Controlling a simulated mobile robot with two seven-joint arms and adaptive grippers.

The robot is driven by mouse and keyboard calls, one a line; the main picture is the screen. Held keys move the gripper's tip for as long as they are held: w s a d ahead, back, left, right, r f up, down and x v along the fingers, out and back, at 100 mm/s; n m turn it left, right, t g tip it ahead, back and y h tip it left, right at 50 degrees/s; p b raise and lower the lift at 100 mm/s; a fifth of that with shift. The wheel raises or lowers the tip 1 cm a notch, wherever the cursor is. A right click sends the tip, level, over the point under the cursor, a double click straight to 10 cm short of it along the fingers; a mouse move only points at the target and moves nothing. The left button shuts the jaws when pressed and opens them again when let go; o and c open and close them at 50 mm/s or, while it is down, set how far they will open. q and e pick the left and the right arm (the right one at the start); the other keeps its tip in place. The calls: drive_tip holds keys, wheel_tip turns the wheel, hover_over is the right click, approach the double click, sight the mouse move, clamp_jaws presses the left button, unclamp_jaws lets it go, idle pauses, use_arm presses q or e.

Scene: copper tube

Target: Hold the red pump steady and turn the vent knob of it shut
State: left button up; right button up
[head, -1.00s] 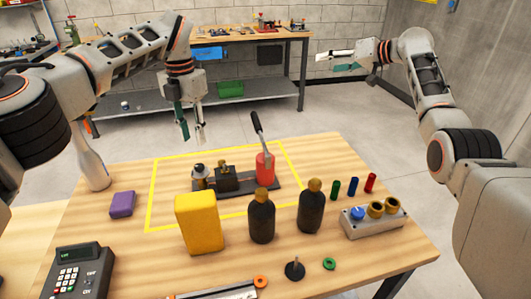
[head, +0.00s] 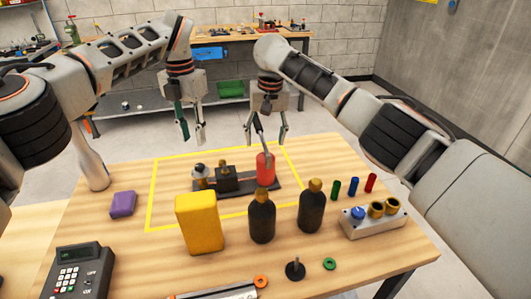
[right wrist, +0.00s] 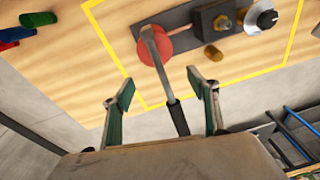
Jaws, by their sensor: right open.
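The red pump (head: 265,170) stands on a dark base plate inside the yellow outline, with a lever rising from it. It also shows from above in the right wrist view (right wrist: 178,44). A black block (head: 227,180) with a brass part and a silver-and-black knob (right wrist: 262,16) share the plate; the knob is at the left end in the head view. My right gripper (head: 267,141) is open above the pump. The lever's dark grip (right wrist: 179,118) appears between its fingers, with no visible contact. My left gripper (head: 193,140) is open and empty, above and behind the knob end.
A yellow block (head: 198,224) and two dark bottles (head: 262,217) (head: 311,206) stand in front of the plate. A purple block (head: 123,204) and a pale bottle (head: 92,165) are at left.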

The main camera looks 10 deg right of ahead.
sight(266, 148)
drive_tip(key=shift+g+h, duration=0.3)
drive_tip(key=shift+g, duration=0.4)
drive_tip(key=s+f, duration=0.3)
drive_tip(key=shift+s+a+f, duration=0.15)
drive_tip(key=shift+a+f, duration=0.05)
drive_tip(key=shift+f, duration=3.9)
